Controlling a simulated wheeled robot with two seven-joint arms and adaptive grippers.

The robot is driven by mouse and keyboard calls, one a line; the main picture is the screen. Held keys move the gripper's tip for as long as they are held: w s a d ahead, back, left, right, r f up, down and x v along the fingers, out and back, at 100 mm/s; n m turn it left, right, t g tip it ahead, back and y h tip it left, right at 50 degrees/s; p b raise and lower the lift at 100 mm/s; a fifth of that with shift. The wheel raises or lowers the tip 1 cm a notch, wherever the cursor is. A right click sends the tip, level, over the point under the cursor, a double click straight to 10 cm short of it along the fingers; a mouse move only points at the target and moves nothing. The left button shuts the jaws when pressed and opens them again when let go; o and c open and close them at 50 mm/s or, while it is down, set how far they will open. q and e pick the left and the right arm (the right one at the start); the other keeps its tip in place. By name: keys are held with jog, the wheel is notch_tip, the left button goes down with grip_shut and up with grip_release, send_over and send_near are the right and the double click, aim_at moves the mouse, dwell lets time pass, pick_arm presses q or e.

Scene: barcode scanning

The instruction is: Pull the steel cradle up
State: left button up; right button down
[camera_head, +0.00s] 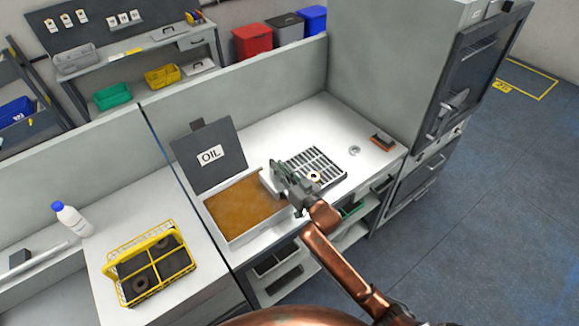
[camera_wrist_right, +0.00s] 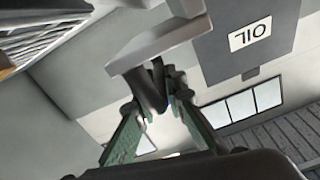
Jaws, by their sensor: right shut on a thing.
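My right gripper (camera_head: 284,178) is over the right end of the oil bath. In the right wrist view its fingers (camera_wrist_right: 163,97) are closed on a dark grip below a pale grey metal bar (camera_wrist_right: 160,40). This looks like part of the steel cradle (camera_head: 268,183), whose pale metal shows beside the gripper in the head view. The rest of the cradle is hidden or cannot be made out. The bath (camera_head: 236,241) holds brown oil, and its dark lid marked OIL (camera_head: 200,172) stands open behind it. My left gripper is not in view.
A slotted grate (camera_head: 327,160) with a small ring (camera_head: 314,175) lies right of the bath. Further right are a small metal ring (camera_head: 355,150) and an orange-dark block (camera_head: 382,141). A yellow wire basket (camera_head: 148,243) and white bottle (camera_head: 70,219) stand left.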

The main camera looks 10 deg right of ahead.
notch_tip(320, 180, up, 7)
jog(key=p, duration=0.5)
jog(key=shift+w+d+p, duration=0.1)
jog(key=shift+d+p, duration=0.05)
jog(key=shift+p, duration=0.25)
jog(key=c, duration=2.3)
grip_release()
jog(key=o, duration=0.3)
jog(key=shift+f, duration=0.25)
jog(key=shift+o, duration=0.2)
jog(key=shift+f, duration=0.1)
